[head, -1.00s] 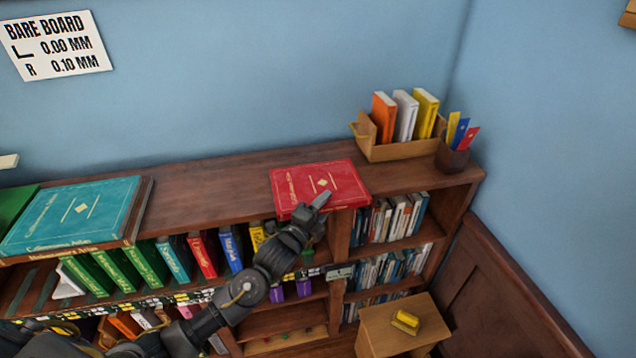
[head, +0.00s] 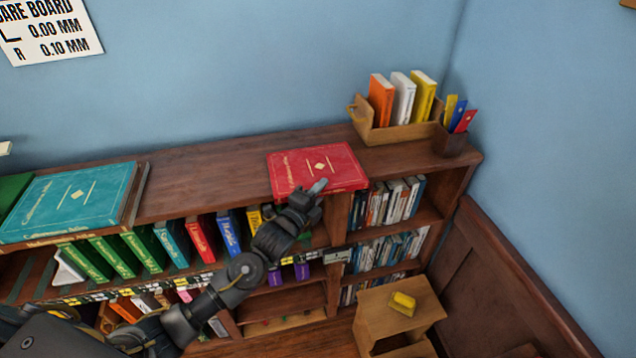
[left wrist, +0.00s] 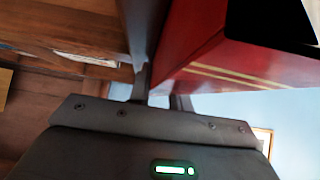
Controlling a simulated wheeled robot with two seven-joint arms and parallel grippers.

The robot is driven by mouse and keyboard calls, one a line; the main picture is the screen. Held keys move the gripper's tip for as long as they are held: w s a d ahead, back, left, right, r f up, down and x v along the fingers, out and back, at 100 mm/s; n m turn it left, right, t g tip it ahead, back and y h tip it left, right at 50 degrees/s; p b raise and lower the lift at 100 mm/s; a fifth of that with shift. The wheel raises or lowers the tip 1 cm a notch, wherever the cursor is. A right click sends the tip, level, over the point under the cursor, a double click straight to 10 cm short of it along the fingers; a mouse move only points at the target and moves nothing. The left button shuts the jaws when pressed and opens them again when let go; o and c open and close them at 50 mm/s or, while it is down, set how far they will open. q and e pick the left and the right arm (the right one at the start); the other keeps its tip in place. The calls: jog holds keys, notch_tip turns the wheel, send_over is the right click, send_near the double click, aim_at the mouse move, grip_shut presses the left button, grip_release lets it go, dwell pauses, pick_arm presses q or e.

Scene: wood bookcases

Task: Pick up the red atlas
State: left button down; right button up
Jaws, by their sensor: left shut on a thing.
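The red atlas (head: 300,172) lies flat on the bookcase top, right of the middle, with its front edge at the board's front edge. It also shows large and close in the left wrist view (left wrist: 240,65). My left gripper (head: 317,187) reaches up from the front and is shut on the atlas at its front edge. In the left wrist view the two fingers (left wrist: 160,95) are at the atlas's edge; their exact contact is hard to see. My right gripper is out of view.
A teal atlas (head: 75,203) lies on the left of the bookcase top (head: 200,175). A wooden box of books (head: 400,133) and a small pen cup (head: 452,143) stand at the right end. A low stool (head: 385,320) holds a yellow object (head: 402,304). Several books fill the shelves below.

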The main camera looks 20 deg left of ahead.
pick_arm(q)
jog(key=shift+r+b, duration=0.4)
jog(key=shift+r, duration=0.1)
notch_tip(320, 180, up, 2)
jog(key=shift+s+r+b, duration=0.15)
jog(key=shift+r+b, duration=0.05)
jog(key=shift+b, duration=0.7)
jog(key=s+d+r+p, duration=0.1)
jog(key=s+r, duration=0.9)
jog(key=s, duration=0.3)
jog(key=shift+s+d+p, duration=0.2)
jog(key=shift+s+p, duration=0.1)
jog(key=shift+p, duration=0.1)
jog(key=shift+f, duration=0.1)
jog(key=shift+d, duration=0.1)
